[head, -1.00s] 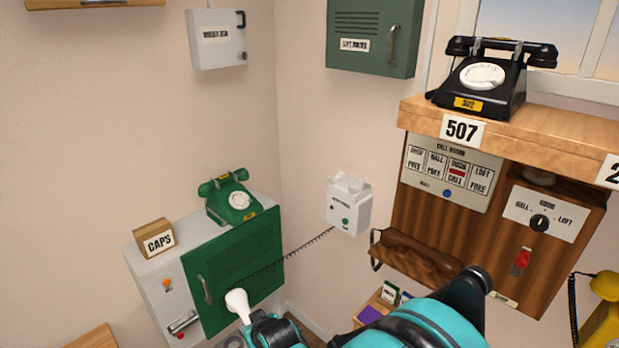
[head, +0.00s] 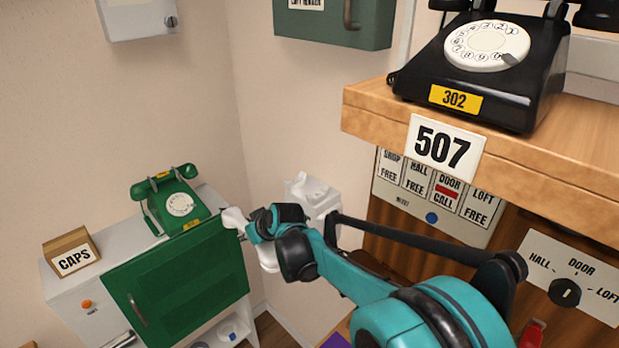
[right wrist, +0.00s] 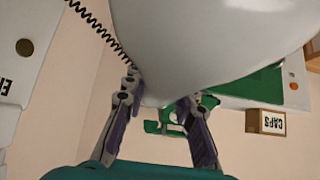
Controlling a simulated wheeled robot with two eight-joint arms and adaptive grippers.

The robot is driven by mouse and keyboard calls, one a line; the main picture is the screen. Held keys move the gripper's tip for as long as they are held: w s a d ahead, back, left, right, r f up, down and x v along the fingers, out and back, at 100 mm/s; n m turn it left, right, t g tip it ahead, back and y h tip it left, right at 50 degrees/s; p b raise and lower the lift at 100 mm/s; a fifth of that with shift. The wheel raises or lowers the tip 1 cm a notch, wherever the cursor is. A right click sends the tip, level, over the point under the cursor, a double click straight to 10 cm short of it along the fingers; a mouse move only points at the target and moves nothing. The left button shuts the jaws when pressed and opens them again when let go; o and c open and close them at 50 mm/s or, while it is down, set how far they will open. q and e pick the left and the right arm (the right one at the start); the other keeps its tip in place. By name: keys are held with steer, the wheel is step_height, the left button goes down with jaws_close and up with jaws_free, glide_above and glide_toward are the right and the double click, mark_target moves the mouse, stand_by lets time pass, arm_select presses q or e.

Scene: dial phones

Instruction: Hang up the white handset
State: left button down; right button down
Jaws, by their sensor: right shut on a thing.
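The white handset (head: 236,219) is in my right gripper (head: 256,236), its two ends showing on either side of the fingers in the head view. In the right wrist view the handset (right wrist: 215,45) fills the top of the picture, with the gripper's fingers (right wrist: 160,112) at its near side. The white wall phone (head: 315,196) with its cradle is on the wall just right of the handset, partly hidden by my arm. The handset appears apart from the cradle. A black coiled cord (right wrist: 97,32) shows in the wrist view. My left gripper is out of view.
A green dial phone (head: 175,204) and a CAPS block (head: 71,254) stand on the cabinet with the green door (head: 180,285), at left. A wooden shelf (head: 480,135) with a black dial phone (head: 480,60) juts out at right.

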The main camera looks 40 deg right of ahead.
steer(key=shift+n, duration=0.3)
steer(key=s+d+r+b, duration=0.1)
steer(key=d+r, duration=0.2)
steer(key=r, duration=0.2)
steer(key=s+d+r, duration=0.1)
steer(key=d+r, duration=0.3)
steer(key=r, duration=0.1)
steer(key=s+d+r+b, duration=0.1)
steer(key=d+r, duration=0.2)
steer(key=r, duration=0.2)
steer(key=shift+s+d+b, duration=0.2)
steer(key=shift+s+b, duration=0.15)
steer(key=d, duration=0.6)
steer(key=shift+s+r, duration=0.25)
steer(key=shift+r, duration=0.15)
steer(key=shift+s+a+f, duration=0.1)
steer(key=shift+s, duration=0.1)
steer(key=shift+f+b, duration=1)
steer(key=shift+r+p, duration=0.1)
steer(key=shift+p, duration=0.85)
